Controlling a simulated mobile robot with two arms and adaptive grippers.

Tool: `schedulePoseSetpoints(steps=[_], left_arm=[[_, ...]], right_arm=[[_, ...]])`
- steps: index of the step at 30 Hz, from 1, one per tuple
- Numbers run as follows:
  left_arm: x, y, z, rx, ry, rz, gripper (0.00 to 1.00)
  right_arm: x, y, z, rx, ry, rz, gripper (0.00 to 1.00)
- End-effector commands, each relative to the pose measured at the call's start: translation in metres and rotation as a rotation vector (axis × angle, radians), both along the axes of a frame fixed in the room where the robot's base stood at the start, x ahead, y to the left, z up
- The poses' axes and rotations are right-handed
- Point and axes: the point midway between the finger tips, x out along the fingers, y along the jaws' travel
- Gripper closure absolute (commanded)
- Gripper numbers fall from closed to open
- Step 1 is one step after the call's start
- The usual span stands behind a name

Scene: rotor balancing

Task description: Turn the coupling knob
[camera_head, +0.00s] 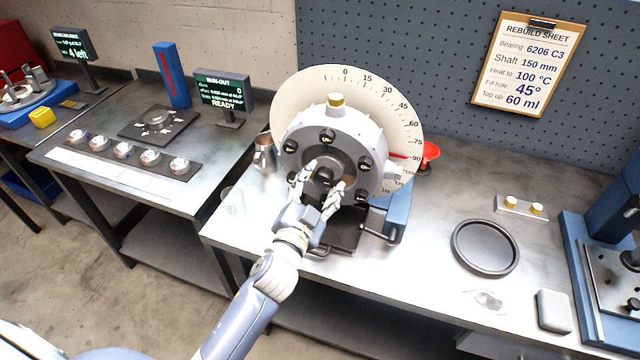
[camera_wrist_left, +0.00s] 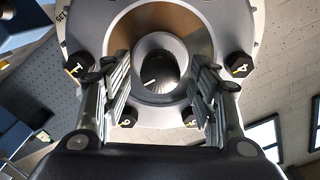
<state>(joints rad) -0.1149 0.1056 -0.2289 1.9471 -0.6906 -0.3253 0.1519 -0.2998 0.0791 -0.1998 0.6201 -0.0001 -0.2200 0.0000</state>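A grey round housing (camera_head: 294,125) with a ring of dark numbered bolts stands on the bench in front of a pale degree dial (camera_head: 392,90). At the middle of its face is the dark coupling knob (camera_head: 325,174). In the left wrist view the knob (camera_wrist_left: 158,76) is a dark round hub with a short white mark. My left gripper (camera_head: 318,187) is in front of the housing face, and its fingers are spread to either side of the knob. In the left wrist view the fingers (camera_wrist_left: 161,88) appear apart from the hub. My right gripper is in neither view.
A steel jug (camera_head: 265,155) and a clear beaker (camera_head: 233,199) stand left of the housing. A dark round tray (camera_head: 484,248) and a blue press (camera_head: 585,285) are further right. A run-out display (camera_head: 222,92) reads READY.

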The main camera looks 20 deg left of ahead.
Motion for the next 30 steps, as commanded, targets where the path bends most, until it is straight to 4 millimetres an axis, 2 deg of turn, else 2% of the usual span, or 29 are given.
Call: schedulePoseSetpoints(steps=[7,11,24,30], left_arm=[[-0.002,0.000,-0.001,-0.001,0.002,0.000,0.46],[-0.013,0.000,-0.002,-0.002,0.003,0.001,0.46],[-0.090,0.003,-0.001,-0.003,0.003,0.001,0.46],[-0.112,0.004,-0.001,-0.001,0.003,0.001,0.46]], right_arm=[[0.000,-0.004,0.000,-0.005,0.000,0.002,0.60],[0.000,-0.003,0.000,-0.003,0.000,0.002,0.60],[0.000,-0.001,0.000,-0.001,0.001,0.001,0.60],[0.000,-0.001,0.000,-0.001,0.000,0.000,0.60]])
